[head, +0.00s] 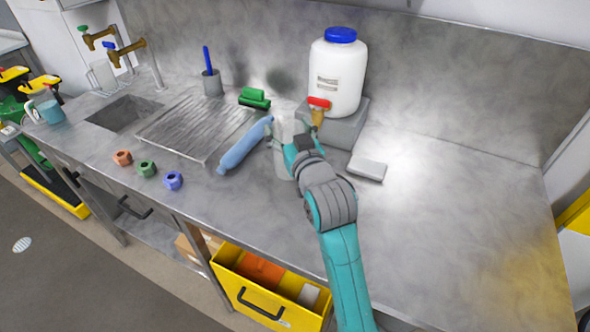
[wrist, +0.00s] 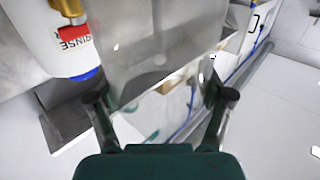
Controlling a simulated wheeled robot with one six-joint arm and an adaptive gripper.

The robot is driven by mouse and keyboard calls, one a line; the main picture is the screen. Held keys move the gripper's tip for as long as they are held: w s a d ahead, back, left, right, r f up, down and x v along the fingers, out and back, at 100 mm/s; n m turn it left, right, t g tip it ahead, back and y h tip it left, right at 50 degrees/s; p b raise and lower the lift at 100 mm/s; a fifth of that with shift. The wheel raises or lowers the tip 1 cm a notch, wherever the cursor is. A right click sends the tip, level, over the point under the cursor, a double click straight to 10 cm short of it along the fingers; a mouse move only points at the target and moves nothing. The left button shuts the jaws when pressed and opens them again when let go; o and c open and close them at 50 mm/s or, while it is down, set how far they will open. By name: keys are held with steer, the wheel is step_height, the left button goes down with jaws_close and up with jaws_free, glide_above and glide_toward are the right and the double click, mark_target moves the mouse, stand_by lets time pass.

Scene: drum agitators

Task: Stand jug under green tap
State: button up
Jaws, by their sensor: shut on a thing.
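A clear jug (head: 283,166) stands out faintly at my gripper (head: 293,147), near the middle of the counter. In the wrist view the see-through jug (wrist: 155,45) fills the space between my two fingers (wrist: 158,97), which are shut on it. I cannot tell whether its base touches the counter. The green-handled brass tap (head: 97,38) is at the far left, above the sink end, beside a blue-handled brass tap (head: 125,50). My gripper is well to the right of both. My arm hides part of the jug.
A white RINSE container (head: 340,75) with a red tap (head: 318,103) stands on a grey block just behind the jug. The drainer (head: 190,125), sink (head: 118,113) and several coloured nuts lie farther left.

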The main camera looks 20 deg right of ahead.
step_height(320, 180, down, 9)
steer(key=shift+r, duration=0.2)
steer(key=shift+f, duration=0.15)
stand_by(0.3)
steer(key=o, duration=1.5)
steer(key=shift+c, duration=0.2)
